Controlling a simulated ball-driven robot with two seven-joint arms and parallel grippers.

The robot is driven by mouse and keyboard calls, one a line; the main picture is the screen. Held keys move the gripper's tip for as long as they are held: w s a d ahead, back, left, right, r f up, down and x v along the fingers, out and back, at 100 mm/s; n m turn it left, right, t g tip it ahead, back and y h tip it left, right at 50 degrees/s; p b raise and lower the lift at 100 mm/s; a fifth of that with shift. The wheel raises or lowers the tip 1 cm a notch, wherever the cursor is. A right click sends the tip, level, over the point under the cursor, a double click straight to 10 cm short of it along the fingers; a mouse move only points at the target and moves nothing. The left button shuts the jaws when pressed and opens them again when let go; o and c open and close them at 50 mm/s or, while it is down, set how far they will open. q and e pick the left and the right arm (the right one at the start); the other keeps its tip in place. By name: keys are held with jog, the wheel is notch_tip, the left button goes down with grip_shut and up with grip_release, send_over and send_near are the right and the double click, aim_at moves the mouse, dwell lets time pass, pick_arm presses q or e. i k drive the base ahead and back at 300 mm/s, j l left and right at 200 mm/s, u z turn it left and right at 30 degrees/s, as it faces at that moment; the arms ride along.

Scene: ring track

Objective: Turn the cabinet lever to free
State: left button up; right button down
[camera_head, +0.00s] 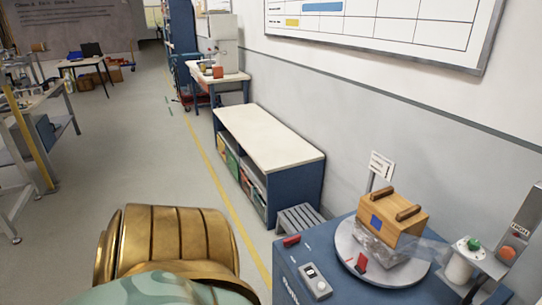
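A blue cabinet (298,262) stands at the lower right, cut off by the bottom edge of the view. A small red handle (291,240) lies on its top near the back left corner, with small light marks beside it. I take it for the lever, but its setting is too small to read. A second red piece (361,262) stands at the front of the round grey turntable (349,252) on the cabinet. A grey control box (316,281) sits at the front left of the top. Neither of my grippers is in view.
A wooden box (388,221) with two bars sits over a clear block on the turntable. A post (515,235) with a red button stands at the right. A low white-topped shelf (268,139) is behind. Open floor (160,160) lies left of the yellow line.

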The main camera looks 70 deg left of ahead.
aim_at(287, 242)
jog(key=u, duration=1.95)
